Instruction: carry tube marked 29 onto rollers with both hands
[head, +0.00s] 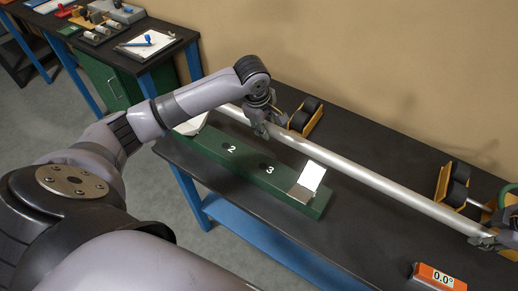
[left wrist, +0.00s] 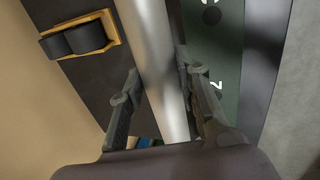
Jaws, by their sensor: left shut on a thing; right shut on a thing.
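A long silver tube (head: 370,182) runs diagonally across the head view and also shows in the left wrist view (left wrist: 157,62). No number can be read on it. My left gripper (head: 261,132) is shut on the tube towards its far-left part; in the left wrist view its fingers (left wrist: 160,88) lie on either side of it. My right gripper (head: 484,238) is shut on the tube near the right edge. Two yellow roller stands with black rollers, a left one (head: 305,117) and a right one (head: 457,186), stand behind the tube, towards the wall.
A green block marked 2 and 3 (head: 243,166), with a tilted white card (head: 312,176), lies in front of the tube on the dark table (head: 372,240). An orange gauge reading 0.0° (head: 437,277) is at front right. Another bench (head: 122,52) stands far left.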

